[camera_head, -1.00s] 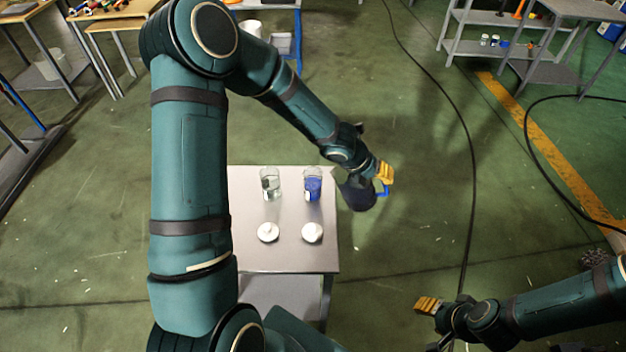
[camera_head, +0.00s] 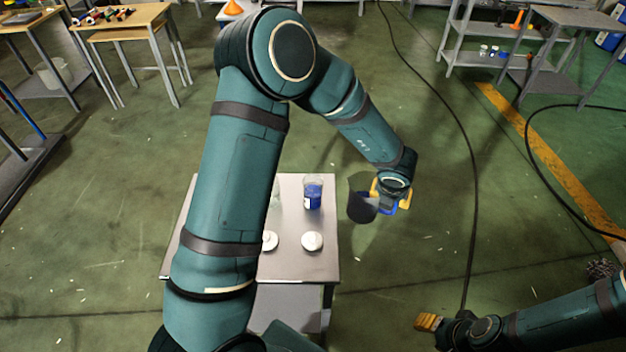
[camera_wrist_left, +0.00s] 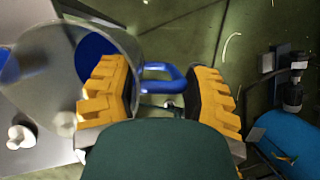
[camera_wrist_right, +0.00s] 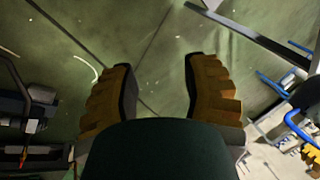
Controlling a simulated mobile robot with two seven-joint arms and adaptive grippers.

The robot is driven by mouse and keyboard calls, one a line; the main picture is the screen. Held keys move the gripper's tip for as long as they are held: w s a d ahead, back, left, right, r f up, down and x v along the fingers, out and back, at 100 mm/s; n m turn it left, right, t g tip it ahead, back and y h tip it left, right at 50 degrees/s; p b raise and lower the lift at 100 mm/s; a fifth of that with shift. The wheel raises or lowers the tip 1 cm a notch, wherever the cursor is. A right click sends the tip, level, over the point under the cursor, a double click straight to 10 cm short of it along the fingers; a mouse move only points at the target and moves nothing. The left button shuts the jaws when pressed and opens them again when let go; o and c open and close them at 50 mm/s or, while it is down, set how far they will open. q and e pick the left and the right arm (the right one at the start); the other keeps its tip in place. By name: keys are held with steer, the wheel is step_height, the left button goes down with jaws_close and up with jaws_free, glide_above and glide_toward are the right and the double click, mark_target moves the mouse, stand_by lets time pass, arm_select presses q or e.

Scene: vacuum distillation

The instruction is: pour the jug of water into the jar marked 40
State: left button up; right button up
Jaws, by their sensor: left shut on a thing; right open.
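My left gripper (camera_head: 390,196) is shut on the blue handle, which shows between the yellow fingers in the left wrist view (camera_wrist_left: 160,85). A jar with blue contents (camera_head: 313,193) stands on the table, left of the jug. A second jar is almost wholly hidden behind my left arm. No number can be read on the jars. My right gripper (camera_head: 428,322) is open and empty over the floor, right of the table.
The small grey table (camera_head: 300,268) also holds two white round lids, one in front of the blue jar (camera_head: 312,241) and one partly behind my arm (camera_head: 270,240). A black cable (camera_head: 473,200) runs along the floor.

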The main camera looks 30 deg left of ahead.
arm_select(q)
step_height(320, 180, up, 9)
steer(key=p, duration=0.8)
arm_select(e)
step_height(320, 180, up, 9)
arm_select(q)
steer(key=s+d+r+b, duration=0.1)
steer(key=s+d+b, duration=0.1)
steer(key=s, duration=0.5)
steer(key=s+d+b, duration=0.3)
steer(key=s, duration=0.5)
steer(key=shift+s+r, duration=0.15)
steer(key=shift+r, duration=0.2)
arm_select(e)
steer(key=f, duration=0.3)
steer(key=w+f, duration=0.1)
steer(key=f, duration=0.1)
steer(key=shift+d, duration=0.2)
arm_select(q)
steer(key=w+a+f+p, duration=0.1)
steer(key=w+a+p, duration=0.2)
steer(key=w, duration=0.8)
steer(key=shift+a+f, duration=0.2)
steer(key=shift+a, duration=0.05)
arm_select(e)
step_height(320, 180, up, 3)
steer(key=shift+r, duration=0.1)
